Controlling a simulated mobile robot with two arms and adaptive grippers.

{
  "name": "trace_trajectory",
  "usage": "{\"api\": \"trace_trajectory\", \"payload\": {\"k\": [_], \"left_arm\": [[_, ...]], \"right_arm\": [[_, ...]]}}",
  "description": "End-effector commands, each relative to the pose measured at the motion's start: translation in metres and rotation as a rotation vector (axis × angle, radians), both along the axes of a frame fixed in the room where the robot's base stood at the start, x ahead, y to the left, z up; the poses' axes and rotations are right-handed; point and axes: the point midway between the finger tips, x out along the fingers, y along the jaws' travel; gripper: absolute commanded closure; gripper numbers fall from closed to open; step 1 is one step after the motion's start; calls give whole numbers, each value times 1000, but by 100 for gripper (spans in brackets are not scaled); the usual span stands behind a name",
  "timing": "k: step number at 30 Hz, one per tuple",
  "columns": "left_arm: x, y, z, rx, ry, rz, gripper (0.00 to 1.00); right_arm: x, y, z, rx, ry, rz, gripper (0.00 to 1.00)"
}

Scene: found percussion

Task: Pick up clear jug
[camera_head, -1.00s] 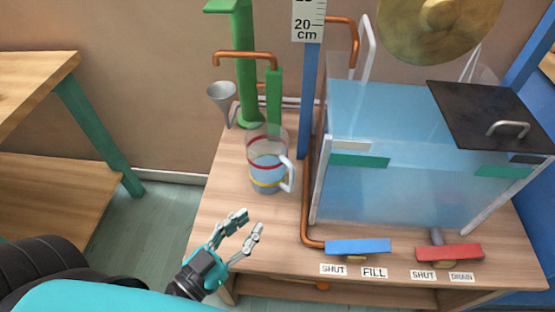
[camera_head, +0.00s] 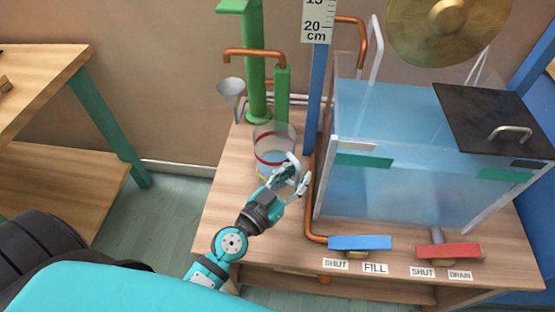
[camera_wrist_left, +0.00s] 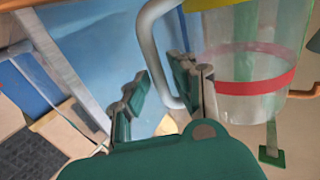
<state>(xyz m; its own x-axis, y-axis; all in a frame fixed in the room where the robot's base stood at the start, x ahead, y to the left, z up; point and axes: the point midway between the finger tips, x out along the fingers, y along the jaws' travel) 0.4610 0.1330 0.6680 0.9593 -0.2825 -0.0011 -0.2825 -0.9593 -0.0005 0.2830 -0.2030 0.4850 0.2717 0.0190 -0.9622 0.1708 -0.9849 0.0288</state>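The clear jug (camera_head: 272,140) stands on the wooden bench below a copper spout, with a red band and a yellow band around it and some bluish liquid inside. My left gripper (camera_head: 297,176) is at its front right side, over the handle, and hides part of the lower jug. In the left wrist view the jug (camera_wrist_left: 250,50) is at the upper right and its pale handle (camera_wrist_left: 158,60) runs between the spread fingers of the gripper (camera_wrist_left: 162,75). The fingers look open, apart from each other; I cannot tell whether one touches the handle. My right gripper is not in view.
The water tank (camera_head: 400,130) stands close right of the jug, behind a vertical copper pipe (camera_head: 313,200). A blue lever (camera_head: 360,243) and a red lever (camera_head: 448,251) are at the front. A metal funnel (camera_head: 231,90) and green post (camera_head: 256,60) stand behind the jug.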

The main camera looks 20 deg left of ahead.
Motion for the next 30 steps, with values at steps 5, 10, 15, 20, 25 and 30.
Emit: {"api": "trace_trajectory", "payload": {"k": [5,10,15,20,25,30], "left_arm": [[6,-2,0,0,1,0,75],[6,-2,0,0,1,0,80],[6,-2,0,0,1,0,100],[6,-2,0,0,1,0,100],[6,-2,0,0,1,0,100],[6,-2,1,1,-2,1,100]], "right_arm": [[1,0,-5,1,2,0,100],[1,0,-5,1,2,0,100],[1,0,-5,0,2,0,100],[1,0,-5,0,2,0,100],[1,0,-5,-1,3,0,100],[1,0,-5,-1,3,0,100]]}}
